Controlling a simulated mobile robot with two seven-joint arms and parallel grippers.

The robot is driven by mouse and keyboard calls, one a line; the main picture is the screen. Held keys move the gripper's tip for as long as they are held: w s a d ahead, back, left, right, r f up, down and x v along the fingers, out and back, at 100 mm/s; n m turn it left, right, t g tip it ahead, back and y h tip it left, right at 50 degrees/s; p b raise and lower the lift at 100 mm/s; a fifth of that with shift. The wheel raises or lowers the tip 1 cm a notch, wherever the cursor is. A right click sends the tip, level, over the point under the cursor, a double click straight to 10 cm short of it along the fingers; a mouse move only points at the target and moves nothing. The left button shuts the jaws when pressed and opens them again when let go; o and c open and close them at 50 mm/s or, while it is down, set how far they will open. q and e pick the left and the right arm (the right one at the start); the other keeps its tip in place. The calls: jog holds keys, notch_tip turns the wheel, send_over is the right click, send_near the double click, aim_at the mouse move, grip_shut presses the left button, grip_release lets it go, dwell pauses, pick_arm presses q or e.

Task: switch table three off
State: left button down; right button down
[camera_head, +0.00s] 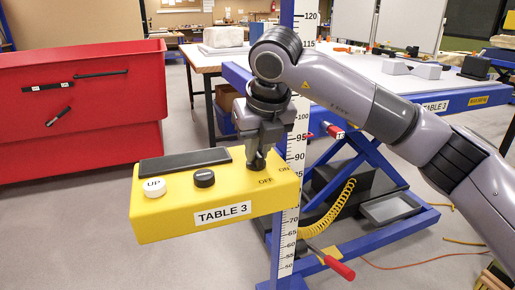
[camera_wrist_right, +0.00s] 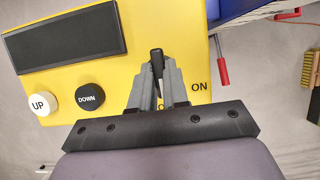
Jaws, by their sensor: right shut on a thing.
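The yellow control box (camera_head: 150,222) labelled TABLE 3 is at the centre of the head view and fills the upper left of the wrist view (camera_wrist_right: 195,25). It has a dark display, a white UP button (camera_head: 154,187), a black DOWN button (camera_head: 204,177), and OFF and ON markings. My right gripper (camera_head: 257,158) points down at the box's right end. It is shut on a black switch knob (camera_wrist_right: 156,60) by these markings. The fingers partly cover the OFF marking in the wrist view, so I cannot tell the knob's setting. My left gripper is not in view.
A blue post with a white height scale (camera_head: 295,150) stands right behind the box. The lift table (camera_head: 440,103) labelled TABLE 3 is behind at right, with a red-handled lever (camera_head: 338,267) below. A red bin (camera_head: 80,140) stands at left. Floor at the lower left is clear.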

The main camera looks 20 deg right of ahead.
dwell(0.5)
jog(key=c, duration=1.1)
grip_release()
jog(key=v, duration=0.7)
jog(key=shift+r, duration=0.15)
